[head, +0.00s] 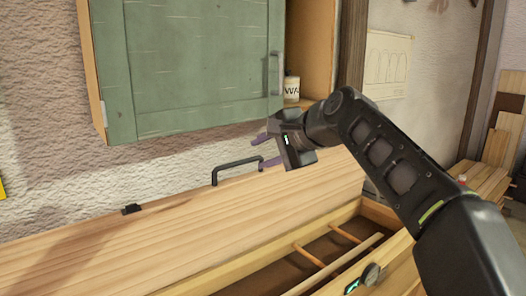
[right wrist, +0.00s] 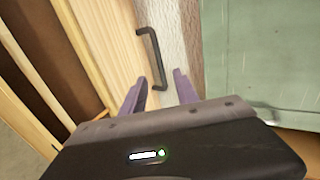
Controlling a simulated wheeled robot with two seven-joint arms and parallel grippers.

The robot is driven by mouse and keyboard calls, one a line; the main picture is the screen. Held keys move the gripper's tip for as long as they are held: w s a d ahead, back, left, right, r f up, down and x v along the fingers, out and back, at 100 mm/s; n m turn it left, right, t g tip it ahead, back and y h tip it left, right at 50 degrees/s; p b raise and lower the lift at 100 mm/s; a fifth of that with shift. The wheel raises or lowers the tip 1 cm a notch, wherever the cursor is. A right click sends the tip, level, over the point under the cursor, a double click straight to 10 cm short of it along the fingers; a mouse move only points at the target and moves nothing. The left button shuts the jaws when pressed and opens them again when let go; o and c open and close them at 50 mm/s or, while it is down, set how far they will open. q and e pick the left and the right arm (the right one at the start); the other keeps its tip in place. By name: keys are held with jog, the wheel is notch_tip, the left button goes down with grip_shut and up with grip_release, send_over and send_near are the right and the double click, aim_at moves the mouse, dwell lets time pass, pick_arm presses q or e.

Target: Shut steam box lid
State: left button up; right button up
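The steam box lid (head: 170,235), a wide pale wooden panel, stands raised and open, tilted back towards the wall. Its black bar handle (head: 237,165) rises at the far upper edge; it also shows in the right wrist view (right wrist: 150,58). The steam box (head: 378,212) is open below, with several wooden rods across its dark inside. My right gripper (head: 264,151) is open and empty, its purple fingers by the handle's right end. In the right wrist view the near end of the handle appears between the fingertips (right wrist: 160,88); contact cannot be told. My left gripper is out of view.
A green wall cabinet (head: 190,65) hangs close above the lid, with a labelled can (head: 291,89) on its open shelf. A dark round knob (head: 371,273) shows at the box's front. Boards (head: 495,150) lean at the far right.

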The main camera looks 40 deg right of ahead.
aim_at(240, 162)
jog(key=p+x, duration=0.1)
jog(key=x, duration=1)
jog(key=shift+w+f+p, duration=0.1)
jog(key=shift+w+p, duration=0.15)
jog(key=shift+p, duration=0.05)
jog(key=shift+c, duration=0.3)
grip_shut()
jog(key=s+f, duration=0.1)
jog(key=s, duration=0.6)
jog(key=shift+s+f, duration=0.15)
jog(key=shift+f, duration=0.25)
jog(key=shift+s+a, duration=0.1)
